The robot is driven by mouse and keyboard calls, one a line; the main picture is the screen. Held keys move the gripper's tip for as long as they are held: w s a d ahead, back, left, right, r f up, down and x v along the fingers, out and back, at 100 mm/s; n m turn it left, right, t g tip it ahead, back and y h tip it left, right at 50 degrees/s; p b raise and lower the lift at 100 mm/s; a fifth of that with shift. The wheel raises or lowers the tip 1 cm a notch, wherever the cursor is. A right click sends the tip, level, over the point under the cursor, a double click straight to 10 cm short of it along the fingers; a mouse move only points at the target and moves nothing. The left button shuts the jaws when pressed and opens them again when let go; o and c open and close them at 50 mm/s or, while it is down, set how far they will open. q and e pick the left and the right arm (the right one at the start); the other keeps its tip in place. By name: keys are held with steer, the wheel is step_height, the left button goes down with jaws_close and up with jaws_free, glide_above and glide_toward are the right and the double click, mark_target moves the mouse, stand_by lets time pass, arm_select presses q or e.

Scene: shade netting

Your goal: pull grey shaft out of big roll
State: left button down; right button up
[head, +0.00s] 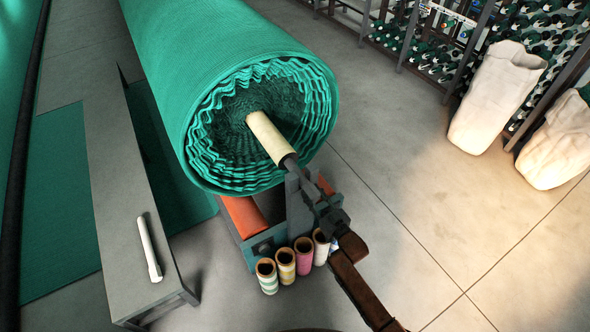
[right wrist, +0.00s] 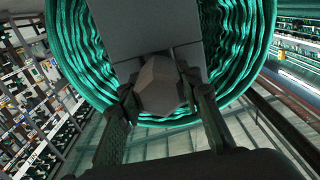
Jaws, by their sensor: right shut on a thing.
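The big roll (head: 225,80) of green netting fills the top middle of the head view, its ruffled open end facing me. A cream core tube (head: 267,136) sticks out of its centre. The grey shaft (head: 289,162) shows as a short dark end beyond the tube; the rest is hidden inside. My right gripper (head: 305,186) is at that end. In the right wrist view its fingers stand on either side of the shaft's faceted grey end (right wrist: 158,88), shut on it. My left gripper is not in view.
The roll rests above a stand with orange rollers (head: 243,214). Several coloured small rolls (head: 286,265) stand at its front. A grey bench (head: 122,190) with a white tool (head: 149,248) is at left. Pale sacks (head: 495,95) and racks are at right. Floor at lower right is clear.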

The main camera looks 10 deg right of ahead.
jaws_close()
steer(key=shift+w+r, duration=0.1)
steer(key=shift+r, duration=0.2)
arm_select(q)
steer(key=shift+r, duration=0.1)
